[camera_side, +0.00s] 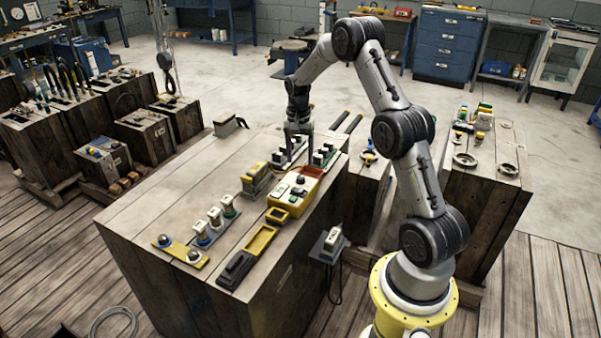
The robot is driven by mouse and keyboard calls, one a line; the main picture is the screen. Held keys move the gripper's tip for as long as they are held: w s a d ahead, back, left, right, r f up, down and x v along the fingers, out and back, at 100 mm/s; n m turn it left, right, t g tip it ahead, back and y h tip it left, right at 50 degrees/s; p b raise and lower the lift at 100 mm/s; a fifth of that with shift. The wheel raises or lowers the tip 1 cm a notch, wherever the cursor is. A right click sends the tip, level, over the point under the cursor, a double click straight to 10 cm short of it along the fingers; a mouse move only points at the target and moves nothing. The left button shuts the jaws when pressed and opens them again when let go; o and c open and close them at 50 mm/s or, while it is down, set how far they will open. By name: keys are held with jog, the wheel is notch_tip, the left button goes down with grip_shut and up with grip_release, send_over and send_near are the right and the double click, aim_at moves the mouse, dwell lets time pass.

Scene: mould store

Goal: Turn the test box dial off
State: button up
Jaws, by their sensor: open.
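The test box (311,187) is a yellow and orange box with a pale top panel, near the right edge of the wooden bench. A small dark dial (300,179) shows on its panel; its setting is too small to read. My gripper (297,158) points down just behind the dial in the picture, with its fingers apart and nothing seen between them. I cannot tell how high the fingertips are above the box or the parts behind it.
Green and white block parts (324,153) stand right behind the box. A yellow-topped block (257,180) is to its left. A yellow tray (261,240), a black block (236,268) and several white-bodied parts (214,217) lie nearer the front. The bench's left part (170,185) is clear.

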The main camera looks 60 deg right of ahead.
aim_at(301, 177)
notch_tip(301, 177, down, 6)
jog(key=shift+s+f, duration=0.1)
jog(key=shift+f, duration=0.05)
dwell(0.3)
grip_shut()
